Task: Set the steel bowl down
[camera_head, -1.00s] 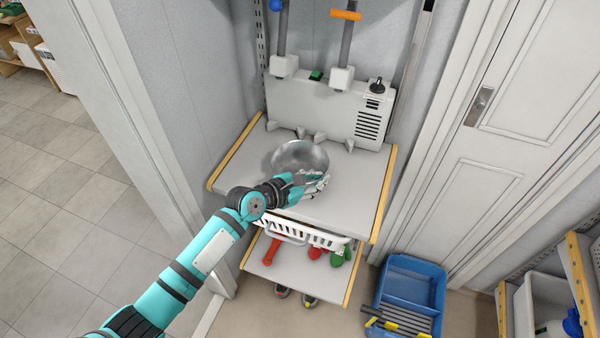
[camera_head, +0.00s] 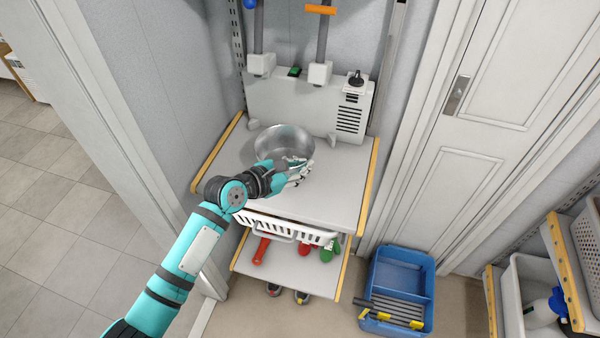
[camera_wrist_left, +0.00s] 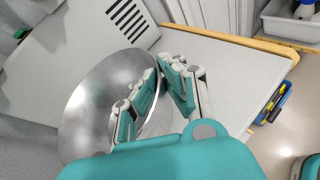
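The steel bowl (camera_head: 272,148) is shiny and round. It is at the grey top shelf (camera_head: 320,190), close in front of the white machine. It looks nearly upright; whether its base touches the shelf is hidden. My left gripper (camera_head: 298,172) is at the bowl's near right rim. In the left wrist view the bowl (camera_wrist_left: 85,110) fills the left middle. The left gripper's fingers (camera_wrist_left: 163,75) straddle the rim, one inside and one outside, closed on the wall. My right gripper is in neither view.
The white machine (camera_head: 300,100) stands along the back of the shelf. A white basket (camera_head: 285,228) hangs below the shelf top. A blue bin (camera_head: 405,270) stands on the floor at the right. The shelf top is clear to the right of the bowl.

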